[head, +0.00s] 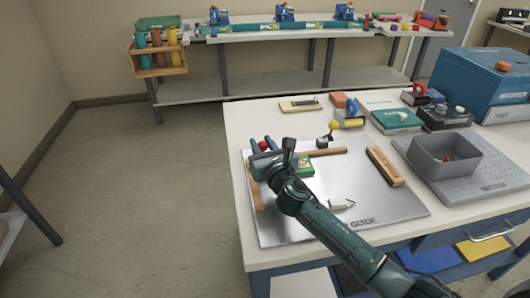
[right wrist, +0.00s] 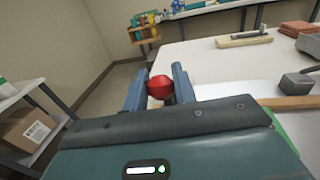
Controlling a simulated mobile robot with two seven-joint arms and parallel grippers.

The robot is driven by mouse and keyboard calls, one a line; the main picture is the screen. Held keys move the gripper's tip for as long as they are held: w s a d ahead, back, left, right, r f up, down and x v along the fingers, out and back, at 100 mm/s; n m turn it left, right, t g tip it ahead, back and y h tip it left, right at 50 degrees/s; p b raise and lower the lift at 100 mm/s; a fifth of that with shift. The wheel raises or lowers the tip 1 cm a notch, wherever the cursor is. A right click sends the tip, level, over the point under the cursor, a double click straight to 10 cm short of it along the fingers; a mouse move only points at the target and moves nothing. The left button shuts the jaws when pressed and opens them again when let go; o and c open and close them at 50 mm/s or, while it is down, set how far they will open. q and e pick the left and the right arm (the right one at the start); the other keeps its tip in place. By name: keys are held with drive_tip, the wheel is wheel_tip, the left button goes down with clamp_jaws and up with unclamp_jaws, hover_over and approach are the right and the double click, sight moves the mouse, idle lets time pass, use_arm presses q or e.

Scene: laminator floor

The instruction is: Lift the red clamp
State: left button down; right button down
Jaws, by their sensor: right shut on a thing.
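My right gripper (head: 262,144) is over the left part of the metal guide plate (head: 385,205) on the white table. Its two blue fingers are shut on a red thing, which I take to be the red clamp (head: 264,146). In the right wrist view the red clamp (right wrist: 160,87) shows as a rounded red part between the fingertips of the right gripper (right wrist: 159,86). The rest of it is hidden behind the gripper body. I cannot tell whether it touches the plate. My left gripper is not in view.
A green box (head: 305,168) and a wooden-handled tool (head: 325,152) are close beside the right gripper. A wooden bar (head: 384,166) lies on the plate's right side. A grey bin (head: 440,172) stands further right. The table's left edge is near the gripper, with open floor beyond.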

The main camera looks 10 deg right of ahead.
drive_tip(key=shift+w+r+p, duration=0.2)
drive_tip(key=shift+w+r, duration=0.15)
drive_tip(key=shift+r, duration=0.2)
drive_tip(key=shift+w+r+p, duration=0.2)
drive_tip(key=shift+w+r, duration=0.1)
drive_tip(key=shift+r, duration=0.25)
drive_tip(key=shift+w+r, duration=0.2)
drive_tip(key=shift+w, duration=0.15)
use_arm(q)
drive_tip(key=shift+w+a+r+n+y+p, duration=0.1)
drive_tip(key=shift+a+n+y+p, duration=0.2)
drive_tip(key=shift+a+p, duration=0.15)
use_arm(e)
drive_tip(key=shift+w+r, duration=0.1)
drive_tip(key=shift+w, duration=0.2)
drive_tip(key=c, duration=1.2)
unclamp_jaws()
drive_tip(key=shift+f, duration=0.25)
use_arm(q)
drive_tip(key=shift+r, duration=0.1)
use_arm(e)
drive_tip(key=shift+o, duration=0.2)
drive_tip(key=shift+s, duration=0.1)
